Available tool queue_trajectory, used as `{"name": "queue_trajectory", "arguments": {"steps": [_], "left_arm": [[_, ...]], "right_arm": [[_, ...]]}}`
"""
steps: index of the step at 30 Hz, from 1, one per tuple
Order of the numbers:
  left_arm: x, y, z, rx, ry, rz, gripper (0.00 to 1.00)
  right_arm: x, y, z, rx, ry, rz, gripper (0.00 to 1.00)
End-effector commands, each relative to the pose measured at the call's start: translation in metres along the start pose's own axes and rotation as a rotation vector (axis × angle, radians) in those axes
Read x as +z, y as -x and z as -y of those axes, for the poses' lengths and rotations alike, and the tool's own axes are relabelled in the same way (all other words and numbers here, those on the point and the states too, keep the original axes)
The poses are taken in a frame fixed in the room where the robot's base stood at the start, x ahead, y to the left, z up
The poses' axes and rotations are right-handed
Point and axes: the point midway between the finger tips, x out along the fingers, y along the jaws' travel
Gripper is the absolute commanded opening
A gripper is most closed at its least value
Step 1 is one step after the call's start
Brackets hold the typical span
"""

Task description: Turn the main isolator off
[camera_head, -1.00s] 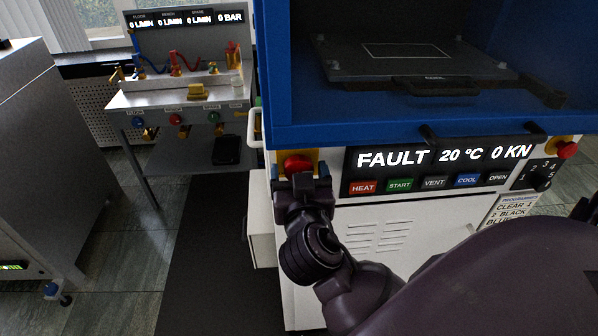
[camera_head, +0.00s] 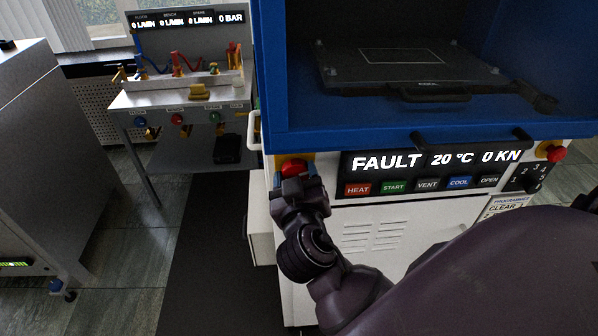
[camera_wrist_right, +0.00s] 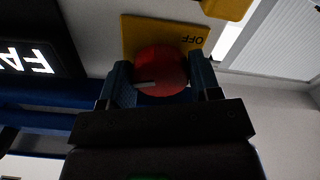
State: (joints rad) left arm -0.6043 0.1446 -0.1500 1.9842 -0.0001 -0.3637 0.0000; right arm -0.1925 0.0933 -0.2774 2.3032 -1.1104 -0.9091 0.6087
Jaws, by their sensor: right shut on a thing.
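The main isolator is a red round knob (camera_head: 293,168) on a yellow plate at the left of the press front. It also shows in the right wrist view as the red knob (camera_wrist_right: 160,70), with a pale mark on its face. The yellow plate (camera_wrist_right: 137,32) carries the word OFF at its edge. My right gripper (camera_head: 294,182) is at the knob, and in the right wrist view its two fingers (camera_wrist_right: 160,82) are shut on the knob's sides. The lower part of the knob is hidden by the gripper in the head view. My left gripper is not in view.
Another red button (camera_head: 549,153) sits at the panel's right. The blue press housing (camera_head: 400,130) overhangs the panel. A bench with gauges (camera_head: 185,100) stands behind left; dark floor lies between.

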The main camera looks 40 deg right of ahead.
Motion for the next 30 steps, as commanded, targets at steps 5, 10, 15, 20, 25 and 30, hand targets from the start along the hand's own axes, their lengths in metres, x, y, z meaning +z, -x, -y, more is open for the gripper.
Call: {"name": "queue_trajectory", "arguments": {"steps": [5, 10, 15, 20, 25, 30], "left_arm": [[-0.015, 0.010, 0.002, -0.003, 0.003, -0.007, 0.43], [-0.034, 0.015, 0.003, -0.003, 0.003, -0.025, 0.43], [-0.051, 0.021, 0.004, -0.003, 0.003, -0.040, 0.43], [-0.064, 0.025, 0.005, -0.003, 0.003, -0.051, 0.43], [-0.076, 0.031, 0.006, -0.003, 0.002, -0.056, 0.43], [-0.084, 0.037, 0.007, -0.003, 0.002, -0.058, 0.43]], "right_arm": [[-0.004, 0.000, -0.002, 0.002, 0.168, -0.001, 0.34], [-0.004, 0.000, -0.003, 0.002, 0.330, -0.001, 0.34], [-0.004, 0.000, -0.003, 0.002, 0.493, -0.002, 0.34], [-0.004, 0.000, -0.003, 0.002, 0.644, -0.001, 0.34], [-0.005, 0.000, -0.003, 0.002, 0.806, -0.002, 0.34], [-0.005, 0.000, -0.004, 0.001, 0.955, -0.002, 0.34]]}}
